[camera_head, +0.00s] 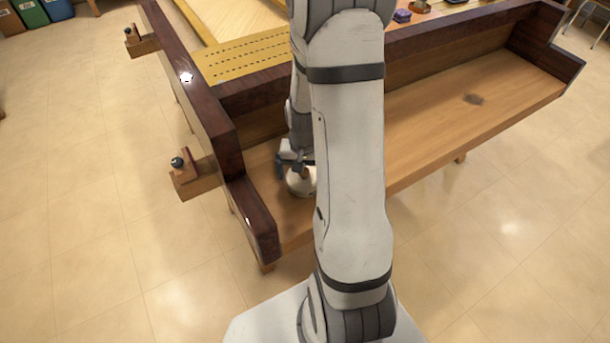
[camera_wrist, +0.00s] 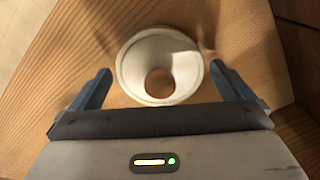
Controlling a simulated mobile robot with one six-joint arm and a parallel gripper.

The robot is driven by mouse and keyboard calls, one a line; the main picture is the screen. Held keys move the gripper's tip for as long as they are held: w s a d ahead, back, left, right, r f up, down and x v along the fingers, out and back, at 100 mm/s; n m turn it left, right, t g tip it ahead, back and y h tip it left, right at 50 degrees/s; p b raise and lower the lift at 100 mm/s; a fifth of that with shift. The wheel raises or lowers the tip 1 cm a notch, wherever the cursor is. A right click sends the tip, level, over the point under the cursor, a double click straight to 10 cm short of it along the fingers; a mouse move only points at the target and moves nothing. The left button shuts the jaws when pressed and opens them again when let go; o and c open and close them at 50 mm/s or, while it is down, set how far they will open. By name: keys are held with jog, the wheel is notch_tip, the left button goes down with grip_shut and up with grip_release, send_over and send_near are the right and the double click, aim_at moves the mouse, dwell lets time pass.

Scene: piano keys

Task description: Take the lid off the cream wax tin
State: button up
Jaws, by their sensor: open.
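The cream wax tin (camera_head: 300,186) stands on the wooden shelf of the piano frame, near its left end. I cannot tell where the lid meets the body. My gripper (camera_wrist: 160,70) is open, with one blue-grey finger on each side of the tin and gaps between. In the head view my gripper (camera_head: 294,160) is just above the tin, and my arm hides the area right of it.
The wooden shelf (camera_head: 430,130) is largely clear to the right, with a dark knot or stain on it. A dark wooden side wall (camera_head: 250,215) rises left of the tin. Small items, one purple (camera_head: 402,15), sit on the far ledge.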

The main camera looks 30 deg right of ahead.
jog(key=shift+c, duration=0.4)
jog(key=c, duration=0.6)
jog(key=shift+c, duration=0.2)
